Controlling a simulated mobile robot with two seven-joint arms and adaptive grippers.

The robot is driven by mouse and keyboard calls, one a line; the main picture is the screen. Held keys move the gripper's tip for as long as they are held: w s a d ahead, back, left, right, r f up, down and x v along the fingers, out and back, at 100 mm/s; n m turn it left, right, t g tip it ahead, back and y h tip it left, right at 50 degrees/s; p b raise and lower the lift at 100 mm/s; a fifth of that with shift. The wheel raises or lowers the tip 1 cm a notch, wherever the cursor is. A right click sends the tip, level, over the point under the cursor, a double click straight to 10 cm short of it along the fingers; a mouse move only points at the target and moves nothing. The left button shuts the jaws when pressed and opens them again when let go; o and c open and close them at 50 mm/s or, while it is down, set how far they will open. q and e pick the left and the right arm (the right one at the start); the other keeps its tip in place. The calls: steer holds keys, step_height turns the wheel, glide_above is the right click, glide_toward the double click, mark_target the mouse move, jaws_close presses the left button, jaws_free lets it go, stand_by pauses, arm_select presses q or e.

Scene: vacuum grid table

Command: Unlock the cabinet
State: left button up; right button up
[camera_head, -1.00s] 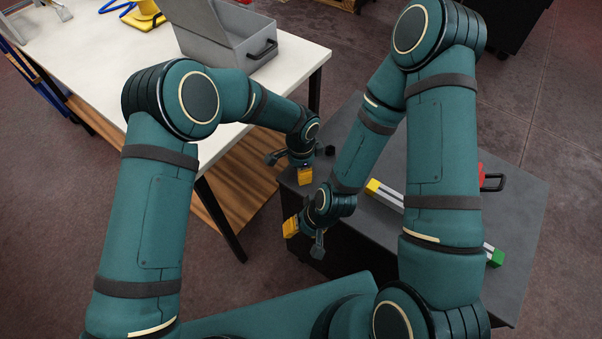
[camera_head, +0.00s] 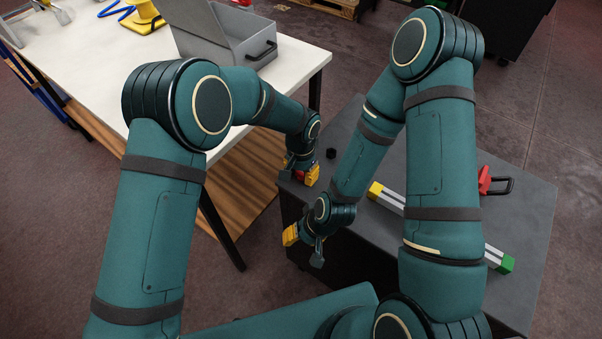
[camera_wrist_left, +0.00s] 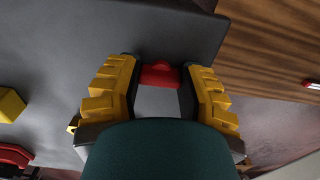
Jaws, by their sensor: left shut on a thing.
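The dark grey cabinet (camera_head: 520,215) stands right of the white table. My left gripper (camera_head: 305,173) is low at the cabinet's far left corner. In the left wrist view its yellow fingers (camera_wrist_left: 160,82) are shut on a small red piece (camera_wrist_left: 160,73) at the cabinet top. The fingers hide part of this piece, so I cannot tell whether it is a key or part of a lock. My right gripper (camera_head: 304,248) hangs over the cabinet's near left edge, fingers apart and empty.
On the cabinet top lie a bar with yellow (camera_head: 375,190) and green (camera_head: 506,263) ends, a red piece with a black loop (camera_head: 487,181) and a small black cylinder (camera_head: 331,153). My right arm crosses over the bar. A grey open case (camera_head: 255,48) sits on the white table (camera_head: 300,65).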

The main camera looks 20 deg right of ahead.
mark_target(301, 173)
stand_by(0.4)
arm_select(q)
steer(key=o, duration=1.2)
step_height(301, 173, up, 12)
steer(key=s+a+f+n+h, duration=0.2)
steer(key=a+f+n, duration=0.1)
steer(key=a+f, duration=0.4)
steer(key=s+a+f+n+h, duration=0.1)
steer(key=s+a+f+n, duration=0.2)
steer(key=a+f, duration=0.4)
steer(key=s+a+f+n+t, duration=0.1)
steer(key=s+a+f+n, duration=0.3)
steer(key=s+a, duration=0.6)
steer(key=shift+s+a+f+n+t+h, duration=0.2)
steer(key=shift+a+n+t+h, duration=0.15)
steer(key=shift+n, duration=0.65)
